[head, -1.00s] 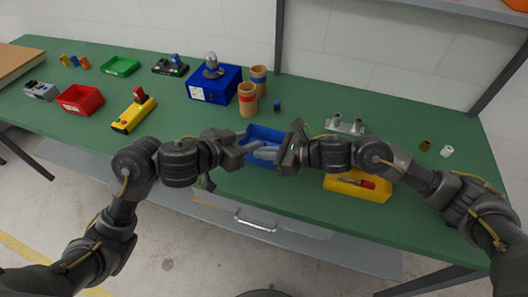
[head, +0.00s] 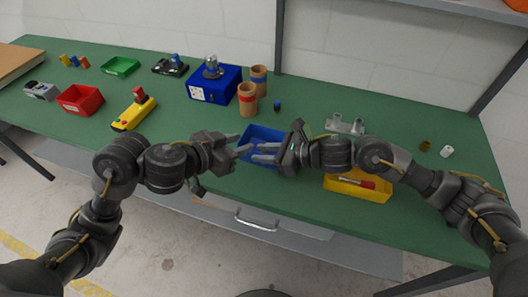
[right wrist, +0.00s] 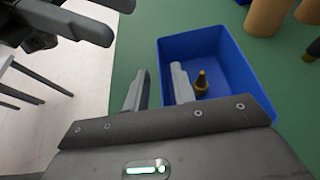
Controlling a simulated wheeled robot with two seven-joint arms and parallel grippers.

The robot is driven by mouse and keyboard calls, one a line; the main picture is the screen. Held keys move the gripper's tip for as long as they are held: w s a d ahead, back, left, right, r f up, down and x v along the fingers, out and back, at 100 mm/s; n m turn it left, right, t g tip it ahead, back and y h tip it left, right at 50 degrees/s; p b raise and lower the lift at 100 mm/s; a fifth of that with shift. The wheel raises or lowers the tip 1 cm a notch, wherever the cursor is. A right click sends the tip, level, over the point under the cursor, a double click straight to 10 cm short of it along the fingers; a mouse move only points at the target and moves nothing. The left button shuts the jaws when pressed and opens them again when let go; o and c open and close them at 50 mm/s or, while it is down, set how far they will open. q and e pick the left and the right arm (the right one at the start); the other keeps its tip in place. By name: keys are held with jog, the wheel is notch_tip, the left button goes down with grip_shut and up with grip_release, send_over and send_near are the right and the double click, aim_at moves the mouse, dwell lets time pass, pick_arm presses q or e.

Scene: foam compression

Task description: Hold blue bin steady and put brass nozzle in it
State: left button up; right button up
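The blue bin (head: 262,132) sits on the green table near its front edge, partly hidden by my right gripper in the head view. In the right wrist view the blue bin (right wrist: 235,58) holds the brass nozzle (right wrist: 202,83), which looks upright on the bin floor. My right gripper (head: 256,152) is open at the bin; in the right wrist view its fingers (right wrist: 159,70) appear on either side of the bin's left wall, and contact is unclear. My left gripper (head: 243,147) is open and empty, left of the bin; it also shows in the right wrist view (right wrist: 85,20).
A yellow bin (head: 375,190) stands right of the blue bin, under my right forearm. Behind are a blue box (head: 215,88), two cardboard tubes (head: 247,101) and a grey fixture (head: 345,126). A yellow control box (head: 133,113) and a red bin (head: 80,100) stand to the left.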

jog(key=v, duration=1.2)
jog(key=shift+f, duration=0.1)
